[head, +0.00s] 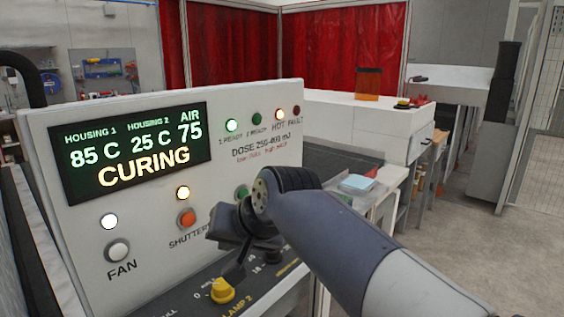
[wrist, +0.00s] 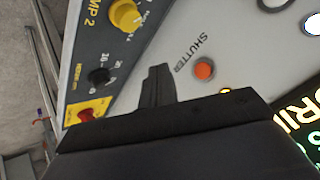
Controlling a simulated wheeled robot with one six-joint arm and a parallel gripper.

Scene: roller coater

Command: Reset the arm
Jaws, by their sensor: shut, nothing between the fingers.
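My arm reaches from the lower right in the head view to the front of a white control panel (head: 60,140). My gripper (head: 233,272) is dark, shut and empty, with its fingers angled down near the yellow Lamp 2 knob (head: 221,291). In the wrist view the shut fingers (wrist: 157,84) stand before the panel, between the orange shutter button (wrist: 204,69) and the black knob (wrist: 98,76). I cannot tell whether the fingers touch the panel. The wrist blocks part of the panel's lower right in the head view.
The display (head: 135,152) reads CURING, 85 C, 25 C and AIR 75. A white fan button (head: 118,251) sits at lower left. A red knob (wrist: 86,115) sits on a yellow plate. A white machine (head: 360,120) stands behind; open floor (head: 450,240) lies at right.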

